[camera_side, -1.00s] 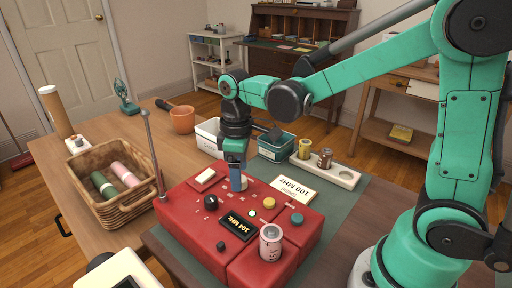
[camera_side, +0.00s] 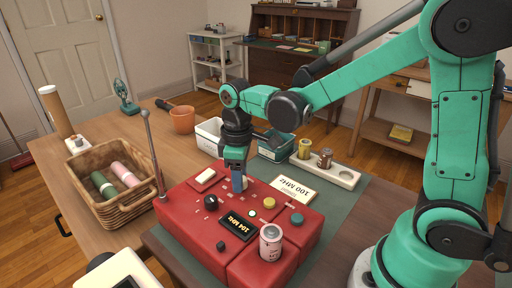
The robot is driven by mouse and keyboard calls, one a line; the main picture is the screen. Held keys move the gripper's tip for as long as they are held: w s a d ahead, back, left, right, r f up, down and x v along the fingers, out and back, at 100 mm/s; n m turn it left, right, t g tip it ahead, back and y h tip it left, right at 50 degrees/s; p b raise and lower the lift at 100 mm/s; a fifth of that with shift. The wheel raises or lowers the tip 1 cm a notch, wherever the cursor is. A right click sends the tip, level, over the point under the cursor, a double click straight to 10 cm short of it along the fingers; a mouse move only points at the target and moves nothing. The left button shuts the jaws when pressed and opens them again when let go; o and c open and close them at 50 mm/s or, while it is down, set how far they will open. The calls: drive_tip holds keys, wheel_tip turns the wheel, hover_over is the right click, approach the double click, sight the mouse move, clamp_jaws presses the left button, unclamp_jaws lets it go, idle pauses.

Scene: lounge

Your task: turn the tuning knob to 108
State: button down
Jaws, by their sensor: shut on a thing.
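A red radio (camera_side: 190,228) lies on the table in the side view. Its dark display (camera_side: 237,225) shows yellow text, upside down, that looks like 104 MHz. A white card (camera_side: 293,190) behind the radio bears upside-down text, 100 or 108 MHz; the last digit is too small to be sure.
A black knob (camera_side: 211,202), a yellow button (camera_side: 269,203) and a teal button (camera_side: 297,219) stand on the radio's top. A can (camera_side: 270,243) stands at its near right. An antenna (camera_side: 153,155) rises at left beside a wicker basket (camera_side: 90,165). White and teal bins stand behind my gripper.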

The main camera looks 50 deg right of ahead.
drive_tip(key=m, duration=0.4)
drive_tip(key=shift+m, duration=2.3)
drive_tip(key=shift+c, duration=2.3)
unclamp_jaws()
drive_tip(key=shift+r, duration=2.85)
